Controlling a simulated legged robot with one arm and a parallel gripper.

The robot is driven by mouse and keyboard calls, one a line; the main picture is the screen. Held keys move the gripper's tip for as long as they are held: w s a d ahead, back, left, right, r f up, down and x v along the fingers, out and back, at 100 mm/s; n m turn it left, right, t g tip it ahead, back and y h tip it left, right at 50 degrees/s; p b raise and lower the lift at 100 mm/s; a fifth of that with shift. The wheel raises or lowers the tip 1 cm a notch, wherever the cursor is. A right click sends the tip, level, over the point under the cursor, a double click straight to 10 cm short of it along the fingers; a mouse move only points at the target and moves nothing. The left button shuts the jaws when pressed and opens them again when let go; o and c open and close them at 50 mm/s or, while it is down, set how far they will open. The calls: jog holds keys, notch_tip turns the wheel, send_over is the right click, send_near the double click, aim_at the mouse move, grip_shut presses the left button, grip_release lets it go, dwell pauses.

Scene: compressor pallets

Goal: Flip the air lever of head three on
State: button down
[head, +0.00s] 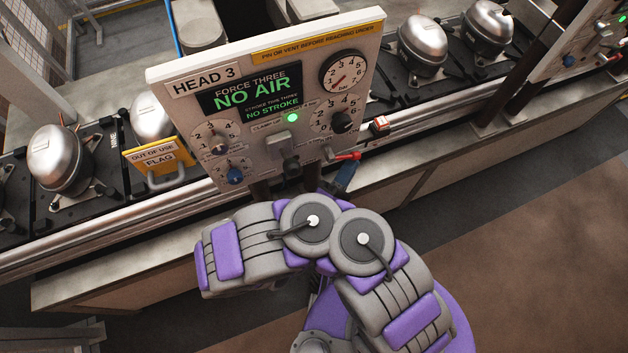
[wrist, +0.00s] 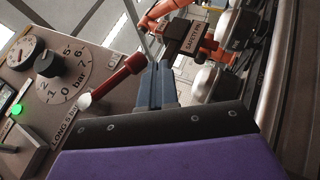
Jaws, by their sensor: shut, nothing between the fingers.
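The HEAD 3 panel (head: 250,65) stands in the middle of the head view, its screen (head: 248,92) reading "FORCE THREE NO AIR" and "NO STROKE". A red-handled lever (head: 347,157) sticks out to the right from its lower right edge. In the wrist view the lever (wrist: 118,78) slants up and right from a pale pivot. My gripper (head: 345,174) is just below the lever in the head view. Its blue-grey fingers (wrist: 158,82) are shut and empty, close to the right of the red handle in the wrist view. I cannot tell whether they touch.
The panel carries a pressure gauge (head: 343,71), a dial with a black knob (head: 341,122), a blue knob (head: 235,175) and a lit green lamp (head: 292,118). A yellow "OUT OF USE" flag (head: 158,158) stands left. A "SAFETY PIN" tag (wrist: 193,37) is beyond my fingers. Compressors (head: 62,158) line the conveyor.

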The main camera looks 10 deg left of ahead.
jog(key=shift+w+d+r+n+t+y, duration=0.2)
jog(key=shift+d+r+n+t, duration=0.1)
jog(key=shift+r, duration=0.15)
jog(key=shift+w+d+r+n+t+y, duration=0.1)
jog(key=shift+w+d+r+n+t, duration=0.2)
jog(key=shift+r, duration=0.2)
jog(key=shift+w+d+r+n+t+y, duration=0.1)
jog(key=shift+w+d+r+n+t, duration=0.15)
jog(key=shift+r, duration=0.2)
jog(key=shift+d, duration=0.15)
